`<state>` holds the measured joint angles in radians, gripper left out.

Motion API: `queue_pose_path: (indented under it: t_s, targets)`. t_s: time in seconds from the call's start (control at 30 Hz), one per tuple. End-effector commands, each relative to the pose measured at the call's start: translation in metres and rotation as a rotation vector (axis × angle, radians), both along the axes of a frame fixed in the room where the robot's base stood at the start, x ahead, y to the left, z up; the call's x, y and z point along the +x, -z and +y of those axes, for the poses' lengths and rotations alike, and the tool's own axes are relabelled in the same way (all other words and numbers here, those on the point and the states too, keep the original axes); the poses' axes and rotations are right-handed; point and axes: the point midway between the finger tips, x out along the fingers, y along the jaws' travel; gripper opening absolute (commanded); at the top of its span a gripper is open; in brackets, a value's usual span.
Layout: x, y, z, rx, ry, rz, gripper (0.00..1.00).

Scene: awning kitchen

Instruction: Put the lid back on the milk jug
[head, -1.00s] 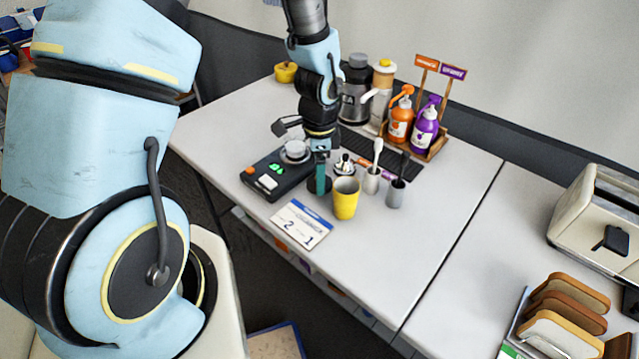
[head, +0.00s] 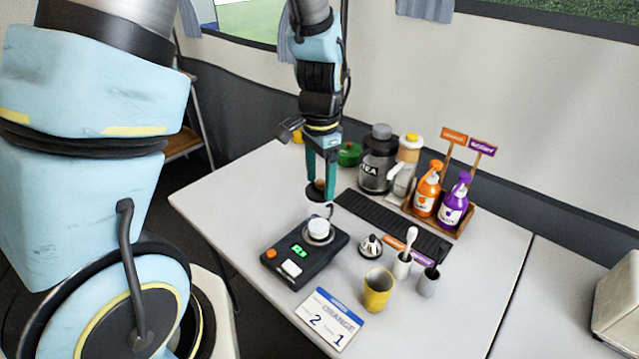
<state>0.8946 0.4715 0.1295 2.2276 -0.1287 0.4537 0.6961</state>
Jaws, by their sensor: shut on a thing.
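A small silver jug with a white top (head: 318,231) stands on a black scale (head: 296,262). I cannot tell whether the white is a lid or milk. A silver domed piece with a dark knob (head: 371,243), which looks like a lid, lies on the table right of the scale. My gripper (head: 321,187) points down behind the scale. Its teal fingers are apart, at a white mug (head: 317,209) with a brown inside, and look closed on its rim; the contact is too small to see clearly.
A yellow cup (head: 377,291) and grey cups (head: 428,282) stand at front right. A TEA canister (head: 377,160), a white dispenser (head: 403,170) and orange (head: 427,190) and purple (head: 453,204) bottles line the back. An order card (head: 330,319) lies at the front edge.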

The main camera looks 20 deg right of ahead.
Motion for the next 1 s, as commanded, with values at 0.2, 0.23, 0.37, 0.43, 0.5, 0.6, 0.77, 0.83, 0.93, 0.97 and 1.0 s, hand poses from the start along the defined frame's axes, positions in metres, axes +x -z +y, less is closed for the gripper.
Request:
queue_pose_path:
  t_s: [0.2,0.23,0.37,0.43,0.5,0.6,0.77,0.83,0.93,0.97,1.0]
  targets:
    - [0.000,-0.001,-0.001,-0.005,-0.034,-0.001,0.24]
    - [0.000,0.001,-0.001,-0.005,-0.034,-0.001,0.24]
    - [0.000,0.010,-0.001,-0.004,-0.033,-0.001,0.24]
    - [0.000,0.015,-0.001,-0.004,-0.032,-0.001,0.24]
    - [0.000,0.022,-0.001,-0.004,-0.032,-0.001,0.24]
    - [0.000,0.032,-0.001,-0.005,-0.033,-0.001,0.24]
    - [0.000,0.046,-0.001,-0.005,-0.033,-0.001,0.24]
    - [0.000,0.052,-0.001,-0.005,-0.032,-0.001,0.24]
    - [0.000,0.057,-0.001,-0.004,-0.032,-0.001,0.24]
    - [0.000,0.058,-0.001,-0.004,-0.032,-0.001,0.24]
    - [0.000,0.059,-0.001,-0.004,-0.032,-0.001,0.24]
